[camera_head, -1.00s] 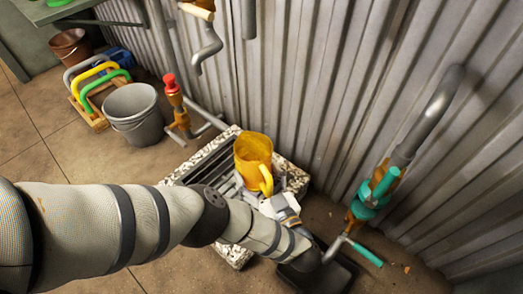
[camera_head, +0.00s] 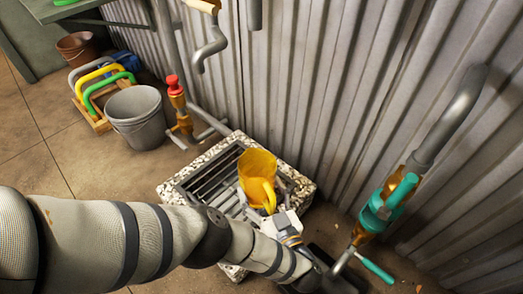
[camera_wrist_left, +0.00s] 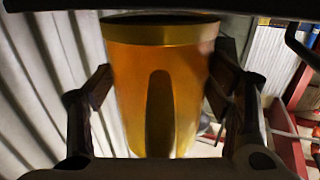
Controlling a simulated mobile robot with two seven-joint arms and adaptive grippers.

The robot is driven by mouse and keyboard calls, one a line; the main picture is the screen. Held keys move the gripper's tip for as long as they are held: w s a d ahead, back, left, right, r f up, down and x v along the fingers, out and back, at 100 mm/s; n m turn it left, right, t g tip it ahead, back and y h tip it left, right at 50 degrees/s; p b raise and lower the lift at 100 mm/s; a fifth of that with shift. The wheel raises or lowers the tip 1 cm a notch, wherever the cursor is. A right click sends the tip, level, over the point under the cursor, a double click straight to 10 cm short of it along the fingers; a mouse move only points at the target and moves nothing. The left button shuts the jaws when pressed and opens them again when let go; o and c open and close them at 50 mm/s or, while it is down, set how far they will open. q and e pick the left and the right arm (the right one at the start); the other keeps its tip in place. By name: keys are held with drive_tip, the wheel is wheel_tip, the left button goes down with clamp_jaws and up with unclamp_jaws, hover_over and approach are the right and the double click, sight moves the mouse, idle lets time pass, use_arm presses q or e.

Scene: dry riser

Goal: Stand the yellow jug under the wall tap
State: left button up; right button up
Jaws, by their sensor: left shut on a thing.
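The yellow jug (camera_head: 256,165) is upright over the slatted drain grate, its handle facing my arm. I cannot tell whether its base touches the grate. My left gripper (camera_head: 264,193) is shut on the jug from the near side. In the left wrist view the jug (camera_wrist_left: 160,85) fills the middle, with a finger on each side and its dark handle towards the camera. The wall tap's grey spout (camera_head: 211,48) bends down from the wall, up and left of the jug in the head view. My right gripper is not in view.
The drain has a speckled stone rim (camera_head: 172,190) against the corrugated wall (camera_head: 330,90). A red-topped standpipe (camera_head: 175,95) and a grey bucket (camera_head: 137,117) stand left. A pipe with a teal valve (camera_head: 382,208) stands right. A rack of coloured handles (camera_head: 97,85) is farther left.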

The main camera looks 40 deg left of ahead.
use_arm(q)
drive_tip(key=shift+f, duration=0.4)
drive_tip(key=o, duration=1.3)
drive_tip(key=shift+d, duration=0.1)
